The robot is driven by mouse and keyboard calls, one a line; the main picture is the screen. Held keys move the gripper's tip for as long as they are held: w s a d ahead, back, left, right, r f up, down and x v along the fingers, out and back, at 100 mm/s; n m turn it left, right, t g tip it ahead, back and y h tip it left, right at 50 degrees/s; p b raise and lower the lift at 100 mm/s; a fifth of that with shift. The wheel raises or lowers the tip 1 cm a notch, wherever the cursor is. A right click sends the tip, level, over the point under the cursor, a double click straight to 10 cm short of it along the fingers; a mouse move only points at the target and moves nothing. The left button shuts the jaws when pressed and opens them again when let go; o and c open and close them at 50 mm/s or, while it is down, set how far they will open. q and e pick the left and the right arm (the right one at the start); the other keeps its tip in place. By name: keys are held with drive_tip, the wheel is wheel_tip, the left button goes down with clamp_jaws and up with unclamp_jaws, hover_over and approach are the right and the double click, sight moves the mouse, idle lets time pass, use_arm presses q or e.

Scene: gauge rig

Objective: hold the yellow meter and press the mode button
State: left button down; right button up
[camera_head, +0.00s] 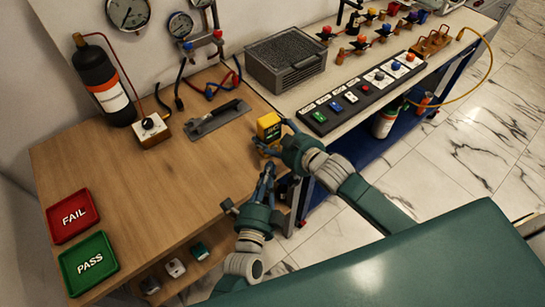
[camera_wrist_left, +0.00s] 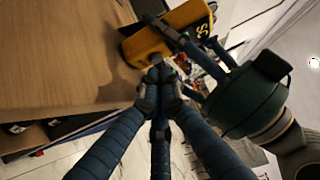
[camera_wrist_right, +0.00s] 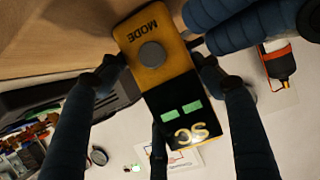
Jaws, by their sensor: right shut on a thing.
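The yellow meter (camera_head: 269,124) is held upright near the right edge of the wooden table. My right gripper (camera_head: 278,144) is shut on it. In the right wrist view the meter's yellow face (camera_wrist_right: 165,68) shows the word MODE, a round grey mode button (camera_wrist_right: 152,54) and a dark display with green marks. The fingers of my right gripper (camera_wrist_right: 160,78) lie along both sides of it; the button is uncovered. My left gripper (camera_head: 268,168) is shut and empty, just in front of the meter. In the left wrist view its closed fingertips (camera_wrist_left: 158,78) appear close below the meter (camera_wrist_left: 150,42); contact cannot be told.
A red FAIL tray (camera_head: 72,232) and a green PASS tray (camera_head: 105,275) lie at the table's left. A dark flat tool (camera_head: 217,118) lies behind the meter. A button panel (camera_head: 362,98) and a grey box (camera_head: 285,62) stand on the bench at right.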

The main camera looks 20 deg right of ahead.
drive_tip(key=shift+f, duration=0.1)
use_arm(q)
drive_tip(key=v, duration=0.4)
drive_tip(key=shift+s+f, duration=0.15)
drive_tip(key=shift+f, duration=0.05)
use_arm(e)
drive_tip(key=o, duration=1.4)
drive_tip(key=v, duration=1.2)
use_arm(q)
drive_tip(key=shift+f, duration=0.1)
use_arm(e)
drive_tip(key=shift+d+f, duration=0.1)
